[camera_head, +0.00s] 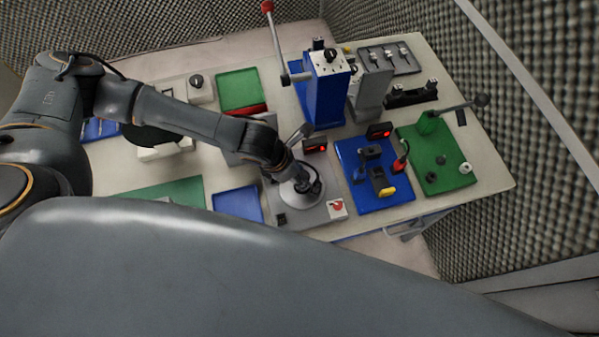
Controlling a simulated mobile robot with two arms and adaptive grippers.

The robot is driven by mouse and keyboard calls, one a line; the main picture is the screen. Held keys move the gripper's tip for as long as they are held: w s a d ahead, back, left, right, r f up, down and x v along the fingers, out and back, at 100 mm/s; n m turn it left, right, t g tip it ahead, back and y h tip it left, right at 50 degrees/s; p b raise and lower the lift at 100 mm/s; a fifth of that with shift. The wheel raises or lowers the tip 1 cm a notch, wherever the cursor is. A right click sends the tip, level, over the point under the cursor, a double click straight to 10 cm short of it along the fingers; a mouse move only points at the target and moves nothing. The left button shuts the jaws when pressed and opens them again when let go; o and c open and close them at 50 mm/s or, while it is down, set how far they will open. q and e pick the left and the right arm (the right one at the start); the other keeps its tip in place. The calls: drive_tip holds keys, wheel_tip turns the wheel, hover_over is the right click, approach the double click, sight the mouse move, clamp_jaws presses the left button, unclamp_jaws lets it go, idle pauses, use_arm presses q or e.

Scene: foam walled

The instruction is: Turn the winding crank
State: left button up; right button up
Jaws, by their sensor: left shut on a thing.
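The winding crank (291,200) appears to be the pale round disc on a grey plate (290,218) near the table's front edge. My left gripper (311,187) reaches down over the disc from the upper left and is shut on the crank. The crank's handle is hidden by the dark fingers, so its exact angle cannot be told. My right gripper is not in view.
Right of the crank is a blue board (372,200) with small fixtures, then a green board (440,176) with a lever. A tall blue block (328,95) with a red-tipped lever stands behind. My large grey arm link fills the foreground.

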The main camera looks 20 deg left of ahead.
use_arm(q)
drive_tip(key=shift+a+f+m+g+h, duration=0.15)
drive_tip(key=shift+m+g, duration=0.15)
drive_tip(key=shift+m, duration=0.55)
drive_tip(key=shift+r+m+g+h, duration=0.15)
drive_tip(key=shift+m+g, duration=0.15)
drive_tip(key=shift+m, duration=0.55)
drive_tip(key=shift+f+m, duration=0.15)
drive_tip(key=shift+m, duration=0.35)
drive_tip(key=o, duration=1.2)
drive_tip(key=shift+c, duration=0.2)
drive_tip(key=shift+w, duration=0.1)
drive_tip(key=shift+r, duration=0.2)
drive_tip(key=shift+a+r, duration=0.1)
drive_tip(key=shift+r, duration=0.2)
drive_tip(key=v, duration=1.1)
drive_tip(key=shift+a, duration=0.2)
